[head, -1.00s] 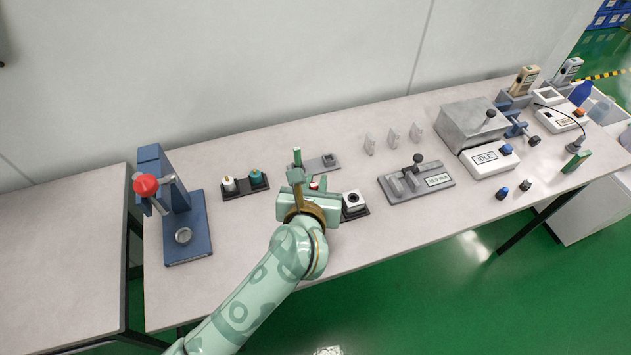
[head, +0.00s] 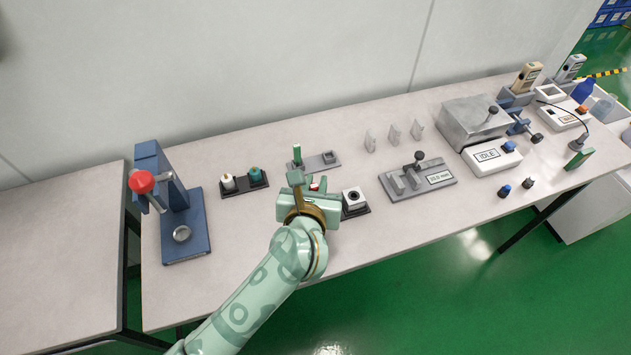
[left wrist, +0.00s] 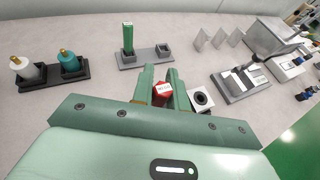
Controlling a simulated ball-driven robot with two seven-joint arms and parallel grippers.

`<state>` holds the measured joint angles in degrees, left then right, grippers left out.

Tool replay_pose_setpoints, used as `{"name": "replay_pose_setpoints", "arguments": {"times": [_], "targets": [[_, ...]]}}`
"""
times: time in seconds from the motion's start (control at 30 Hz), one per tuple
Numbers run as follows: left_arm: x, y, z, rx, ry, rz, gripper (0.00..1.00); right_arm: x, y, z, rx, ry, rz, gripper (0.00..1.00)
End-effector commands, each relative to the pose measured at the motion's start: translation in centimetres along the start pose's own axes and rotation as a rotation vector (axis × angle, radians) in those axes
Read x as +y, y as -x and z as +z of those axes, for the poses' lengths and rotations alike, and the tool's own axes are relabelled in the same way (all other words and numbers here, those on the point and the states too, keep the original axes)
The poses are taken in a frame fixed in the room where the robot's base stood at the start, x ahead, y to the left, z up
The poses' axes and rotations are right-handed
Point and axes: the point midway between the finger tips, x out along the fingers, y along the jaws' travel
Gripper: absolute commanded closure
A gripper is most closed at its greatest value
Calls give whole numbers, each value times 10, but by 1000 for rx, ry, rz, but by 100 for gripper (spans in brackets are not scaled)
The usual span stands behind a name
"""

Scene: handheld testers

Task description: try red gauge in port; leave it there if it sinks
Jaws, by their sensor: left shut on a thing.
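My left gripper (head: 308,183) is shut on the red gauge (left wrist: 163,88), a red piece with a white label between the two fingers (left wrist: 160,72). Only a little of the red gauge (head: 315,184) shows in the head view; its lower end is hidden. A white block with a round dark port (head: 354,196) sits on a dark base just right of the gripper. It also shows in the left wrist view (left wrist: 201,98), beside the right finger. The gauge is beside the port, not in it. My right gripper is out of view.
Behind the gripper, a grey holder (head: 322,163) bears an upright green gauge (head: 297,154) and an empty square socket. A dark tray (head: 244,190) with white and teal bottles is left of it. A blue press (head: 198,230) stands further left, a grey measuring fixture (head: 420,181) right.

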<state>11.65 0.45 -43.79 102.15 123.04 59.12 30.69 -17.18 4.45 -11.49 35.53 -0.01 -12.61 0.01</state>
Motion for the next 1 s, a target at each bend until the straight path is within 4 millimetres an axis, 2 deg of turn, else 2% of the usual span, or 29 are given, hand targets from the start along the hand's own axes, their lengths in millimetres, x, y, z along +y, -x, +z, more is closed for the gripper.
{"name": "replay_pose_setpoints", "arguments": {"times": [1.0], "targets": [[0, -6, -14, 0, 0, 0, 100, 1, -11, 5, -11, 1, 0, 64]]}}
